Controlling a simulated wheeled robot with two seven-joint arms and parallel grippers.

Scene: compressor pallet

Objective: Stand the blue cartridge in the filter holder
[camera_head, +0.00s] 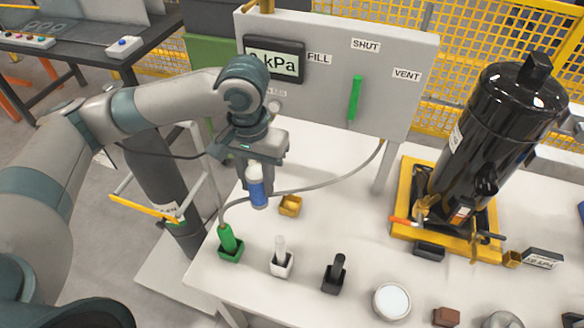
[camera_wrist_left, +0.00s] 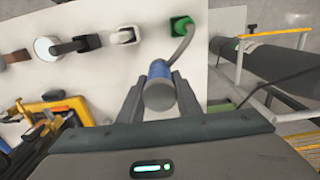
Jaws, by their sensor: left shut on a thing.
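The blue cartridge (camera_head: 258,190) has a white top and hangs upright in my left gripper (camera_head: 256,168), above the white table. I do not make out this holder in the left wrist view. My right gripper is not in view.
A green nozzle in a green block (camera_head: 230,252), a white holder (camera_head: 282,268) and a black holder (camera_head: 334,280) line the front. A grey hose (camera_head: 330,184) curves behind the cartridge. A grey panel (camera_head: 320,105) stands behind; a black tank (camera_head: 492,130) stands right.

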